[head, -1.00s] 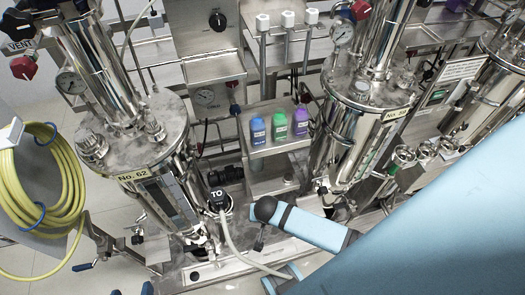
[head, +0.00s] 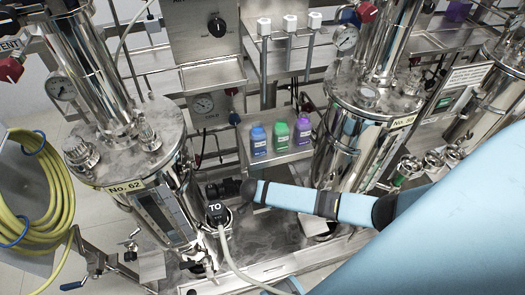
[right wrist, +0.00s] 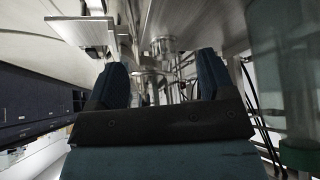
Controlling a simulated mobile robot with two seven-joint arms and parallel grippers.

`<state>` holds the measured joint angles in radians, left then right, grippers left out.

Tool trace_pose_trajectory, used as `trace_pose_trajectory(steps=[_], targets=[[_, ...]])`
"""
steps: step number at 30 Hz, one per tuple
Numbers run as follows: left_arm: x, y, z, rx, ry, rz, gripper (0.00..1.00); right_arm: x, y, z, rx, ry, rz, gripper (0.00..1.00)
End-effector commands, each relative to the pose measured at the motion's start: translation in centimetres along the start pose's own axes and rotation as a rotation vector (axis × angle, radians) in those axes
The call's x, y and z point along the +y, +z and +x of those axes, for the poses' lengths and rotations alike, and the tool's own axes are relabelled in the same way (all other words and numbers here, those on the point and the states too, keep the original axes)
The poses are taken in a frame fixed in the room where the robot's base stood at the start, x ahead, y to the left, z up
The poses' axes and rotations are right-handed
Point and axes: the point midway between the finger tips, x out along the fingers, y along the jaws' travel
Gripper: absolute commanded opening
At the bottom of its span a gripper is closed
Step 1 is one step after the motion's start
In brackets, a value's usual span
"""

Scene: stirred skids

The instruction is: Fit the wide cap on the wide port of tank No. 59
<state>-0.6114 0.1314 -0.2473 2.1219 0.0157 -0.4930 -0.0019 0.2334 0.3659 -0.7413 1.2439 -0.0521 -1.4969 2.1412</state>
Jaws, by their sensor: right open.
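The right-hand steel tank (head: 345,152) has a yellow label (head: 403,122), its number too small to read surely; its lid (head: 345,98) carries a low round fitting (head: 368,94). Which fitting is the wide port, I cannot tell. I cannot make out a loose wide cap. My right arm crosses in front of this tank in the head view, and its gripper is not clear there. In the right wrist view my right gripper (right wrist: 161,82) is open, with nothing visible between its dark blue fingers and blurred steel pipework beyond. My left gripper is not in view.
Tank No. 62 (head: 128,160) stands at left, with round fittings on its lid. Blue (head: 258,140), green (head: 280,137) and purple (head: 303,130) bottles stand on a steel shelf between the tanks. A yellow hose coil (head: 45,195) hangs at far left.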

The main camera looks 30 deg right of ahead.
Motion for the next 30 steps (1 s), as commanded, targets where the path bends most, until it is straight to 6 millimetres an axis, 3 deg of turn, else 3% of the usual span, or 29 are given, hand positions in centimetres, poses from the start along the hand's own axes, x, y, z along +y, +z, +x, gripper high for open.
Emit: trace_pose_trajectory(steps=[8,12,18,29,30], targets=[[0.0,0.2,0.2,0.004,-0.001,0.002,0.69,0.0,-4.9,3.1,0.004,0.001,0.0,0.75],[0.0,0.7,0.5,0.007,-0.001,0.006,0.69,0.0,-4.6,5.6,0.0,0.002,-0.002,0.75],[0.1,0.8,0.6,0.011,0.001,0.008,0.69,0.0,-4.6,7.6,0.0,0.001,-0.002,0.75],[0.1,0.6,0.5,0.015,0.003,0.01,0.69,0.1,-4.6,8.0,-0.001,0.0,-0.001,0.75],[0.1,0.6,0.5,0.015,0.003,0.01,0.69,0.1,-4.6,8.0,-0.001,0.0,-0.001,0.71]])
